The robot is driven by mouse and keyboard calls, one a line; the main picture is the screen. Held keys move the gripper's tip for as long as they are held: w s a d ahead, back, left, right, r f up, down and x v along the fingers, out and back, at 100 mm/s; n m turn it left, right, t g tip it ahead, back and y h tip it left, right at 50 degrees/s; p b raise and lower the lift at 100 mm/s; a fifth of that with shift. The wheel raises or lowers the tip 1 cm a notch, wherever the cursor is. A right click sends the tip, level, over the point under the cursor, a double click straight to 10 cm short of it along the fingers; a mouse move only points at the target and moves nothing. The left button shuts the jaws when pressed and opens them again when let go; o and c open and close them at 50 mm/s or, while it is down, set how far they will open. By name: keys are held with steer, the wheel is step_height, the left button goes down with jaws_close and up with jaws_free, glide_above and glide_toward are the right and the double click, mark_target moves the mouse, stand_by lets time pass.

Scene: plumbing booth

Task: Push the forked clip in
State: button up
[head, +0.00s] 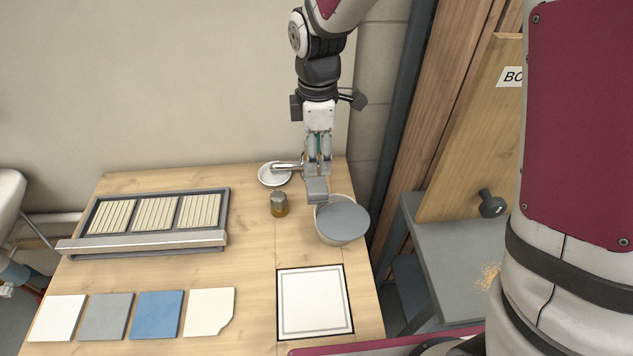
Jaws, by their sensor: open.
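I cannot make out a forked clip or any fitting for it in the head view. My gripper (319,168) points down over the back right of the wooden table (245,262). Its jaws are open. A grey block-like piece (317,189) shows just below the fingertips, beside the rim of a bowl (342,222) of grey material. I cannot tell whether the fingers touch it. A silvery bar (286,167) lies left of the fingers, over a small white dish (271,179).
A small brown-and-grey jar (279,205) stands left of the bowl. A framed rack (150,217) of cream strips is at the left. Loose tiles (157,314) line the front; a white square panel (314,302) lies right. A grey bench (455,262) stands beyond the table's right edge.

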mark_target(317, 189)
step_height(317, 189, down, 11)
steer(key=shift+r, duration=0.1)
stand_by(0.4)
